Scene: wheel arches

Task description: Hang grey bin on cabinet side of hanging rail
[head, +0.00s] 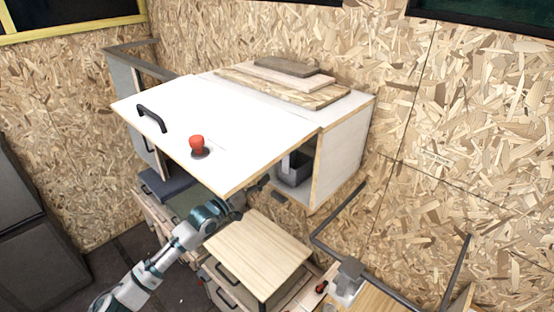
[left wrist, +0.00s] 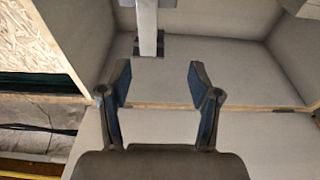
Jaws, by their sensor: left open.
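A small grey bin (head: 295,170) sits inside the open white cabinet (head: 341,150), partly hidden by the raised front panel. A pale upright piece with a dark foot (left wrist: 149,30) shows at the top of the left wrist view; I cannot tell whether it belongs to the bin. My left gripper (head: 260,188) is just outside the cabinet opening, below the panel edge and left of the bin. In the left wrist view its fingers (left wrist: 157,85) are apart with nothing between them. A dark rail (head: 341,214), possibly the hanging rail, is on the wall right of the cabinet. My right gripper is not visible.
The raised white panel (head: 195,125) with a black handle and red knob (head: 197,145) overhangs my left arm. Boards (head: 285,83) lie on the cabinet. A wooden-topped drawer unit (head: 258,250) stands below. A grey fixture (head: 348,275) sits at the lower right.

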